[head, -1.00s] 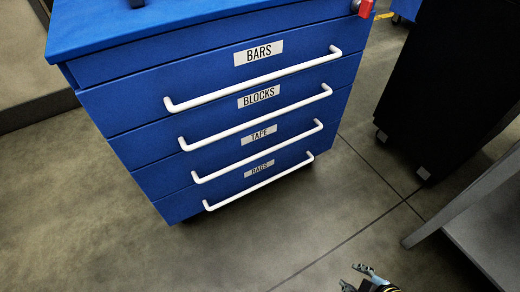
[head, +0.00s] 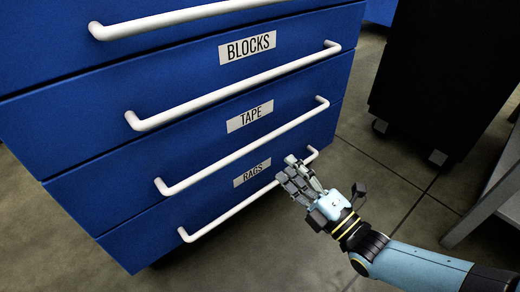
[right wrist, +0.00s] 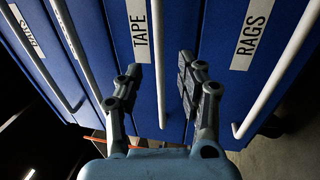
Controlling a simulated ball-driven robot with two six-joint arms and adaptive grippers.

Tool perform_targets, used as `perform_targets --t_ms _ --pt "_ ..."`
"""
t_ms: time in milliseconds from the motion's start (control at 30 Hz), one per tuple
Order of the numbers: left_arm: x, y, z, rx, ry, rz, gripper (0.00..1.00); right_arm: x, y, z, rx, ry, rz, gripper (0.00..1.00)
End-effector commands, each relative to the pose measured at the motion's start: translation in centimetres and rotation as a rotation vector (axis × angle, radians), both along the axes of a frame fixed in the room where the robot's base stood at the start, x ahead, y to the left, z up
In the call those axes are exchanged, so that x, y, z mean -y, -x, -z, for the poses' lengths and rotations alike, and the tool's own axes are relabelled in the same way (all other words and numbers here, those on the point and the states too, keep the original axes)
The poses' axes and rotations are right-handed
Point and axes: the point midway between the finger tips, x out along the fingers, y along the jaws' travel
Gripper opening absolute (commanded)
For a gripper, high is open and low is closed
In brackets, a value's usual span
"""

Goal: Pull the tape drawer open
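The tape drawer (head: 120,182) is in the blue cabinet, third down in the head view, under its TAPE label (head: 250,116). It looks shut, level with the other fronts. Its white bar handle (head: 240,148) runs across it. My right gripper (head: 292,178) is in front of the cabinet, over the right part of the rags handle in the picture. In the right wrist view its fingers (right wrist: 160,72) are open and apart, with the tape handle (right wrist: 158,40) showing between them. I cannot tell that they touch it. My left gripper is not in view.
The blocks handle (head: 230,88) is above and the rags handle (head: 225,215) below, both close to the tape handle. A black wheeled cabinet (head: 440,75) stands at right, with a grey table (head: 490,200) near it. Floor is clear at the lower left.

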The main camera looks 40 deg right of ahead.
Motion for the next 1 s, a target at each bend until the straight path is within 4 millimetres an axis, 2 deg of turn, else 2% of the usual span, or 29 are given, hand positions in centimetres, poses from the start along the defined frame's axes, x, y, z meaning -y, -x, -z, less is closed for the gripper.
perform_targets --t_ms 300,500,667,900,933,1000 --pt "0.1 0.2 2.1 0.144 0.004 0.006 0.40 -0.5 -5.9 -1.1 0.002 -0.001 0.000 0.38" --pt "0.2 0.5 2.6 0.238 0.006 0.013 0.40 -0.7 -8.8 -1.7 0.000 -0.001 0.000 0.38" --pt "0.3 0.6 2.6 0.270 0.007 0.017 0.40 -0.8 -9.6 -2.0 -0.001 -0.001 0.000 0.38" --pt "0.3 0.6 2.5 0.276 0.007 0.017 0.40 -0.8 -9.8 -2.1 0.000 -0.001 0.000 0.38" --pt "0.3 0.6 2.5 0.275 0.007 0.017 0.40 -0.8 -9.8 -2.1 0.000 -0.001 0.000 0.37" --pt "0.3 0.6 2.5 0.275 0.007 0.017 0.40 -0.8 -9.7 -2.1 0.000 -0.001 0.000 0.28"
